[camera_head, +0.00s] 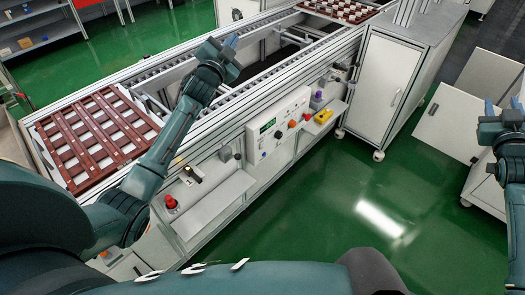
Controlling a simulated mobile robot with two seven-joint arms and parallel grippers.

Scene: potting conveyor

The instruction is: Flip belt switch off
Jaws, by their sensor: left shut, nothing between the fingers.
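I cannot tell which control is the belt switch. My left gripper (231,42) is shut and empty over the conveyor, up and left of the panel and apart from it. My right gripper (503,105) is at the right edge, far from the panel, with its blue-tipped fingers apart and nothing visible between them.
A red mushroom button (171,202) and a black-handled fitting (191,173) sit near a side shelf (215,205). A yellow item (323,116) is on another shelf. A brown slatted tray (75,165) lies on the belt. White cabinets (385,85) stand right; the green floor (330,220) is clear.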

